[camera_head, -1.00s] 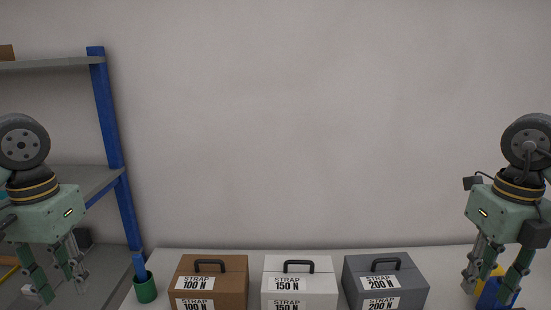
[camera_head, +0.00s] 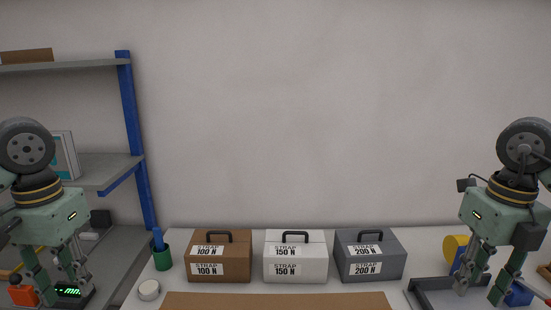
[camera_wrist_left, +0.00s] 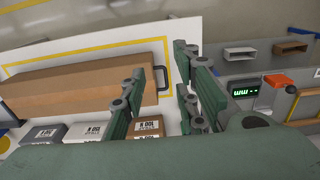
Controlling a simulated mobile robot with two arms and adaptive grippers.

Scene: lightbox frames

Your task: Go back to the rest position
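My left gripper (camera_head: 62,288) hangs at the left edge of the head view, fingers pointing down and apart, in front of the shelf. In the left wrist view my left gripper (camera_wrist_left: 156,108) is open with nothing between its fingers. My right gripper (camera_head: 480,286) hangs at the right side of the head view, fingers pointing down and apart, with nothing seen held. Blue and yellow objects show behind its fingers.
On the table stand a brown case (camera_head: 220,257), a white case (camera_head: 296,257) and a grey case (camera_head: 370,256). A long brown box (camera_wrist_left: 80,84) lies in front. A blue-post shelf (camera_head: 133,120) stands left.

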